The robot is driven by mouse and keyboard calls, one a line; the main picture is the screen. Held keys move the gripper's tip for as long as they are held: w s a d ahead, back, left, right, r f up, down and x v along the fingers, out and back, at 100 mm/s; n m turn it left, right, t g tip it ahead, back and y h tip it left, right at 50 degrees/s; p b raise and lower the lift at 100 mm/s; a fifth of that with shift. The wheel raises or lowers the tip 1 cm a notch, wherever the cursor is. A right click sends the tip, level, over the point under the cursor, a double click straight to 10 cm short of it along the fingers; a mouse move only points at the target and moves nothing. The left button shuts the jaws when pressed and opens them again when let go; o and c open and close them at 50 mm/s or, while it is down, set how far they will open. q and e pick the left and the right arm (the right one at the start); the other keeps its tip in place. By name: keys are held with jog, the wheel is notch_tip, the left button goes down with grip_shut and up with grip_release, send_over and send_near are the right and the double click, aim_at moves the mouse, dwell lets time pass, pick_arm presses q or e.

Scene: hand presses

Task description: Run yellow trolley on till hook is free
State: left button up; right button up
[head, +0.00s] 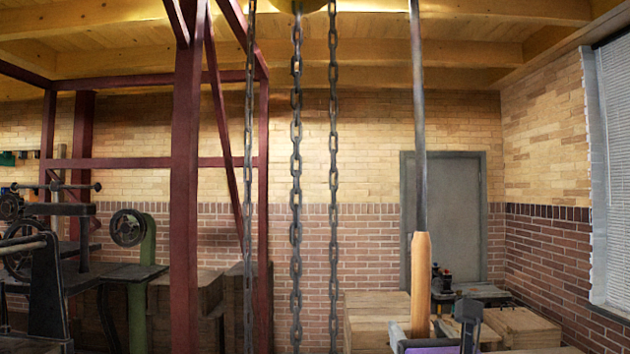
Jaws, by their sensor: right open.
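A rounded yellow piece (299,5), which may be the bottom of the yellow trolley, is cut off by the top edge of the head view. Several dark chains (296,180) hang down below it and run out of the bottom of the picture. The hook is not in view. A grey pole (419,130) with a wooden handle (421,285) stands upright right of the chains. My right gripper (436,332) is open at the bottom edge, around or just behind the lower end of the handle; I cannot tell which. My left gripper is not in view.
A dark red steel frame (186,200) rises left of the chains. Hand presses (128,228) stand on benches at the left. Wooden crates (376,322) stand behind the handle, before a grey door (455,220). A window (612,170) is at the right.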

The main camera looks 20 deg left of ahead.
grip_shut()
jog(key=shift+w+d, duration=0.2)
jog(key=shift+d, duration=0.35)
jog(key=w+d, duration=0.2)
jog(key=d, duration=0.6)
jog(key=shift+w+d, duration=0.3)
jog(key=shift+w, duration=0.05)
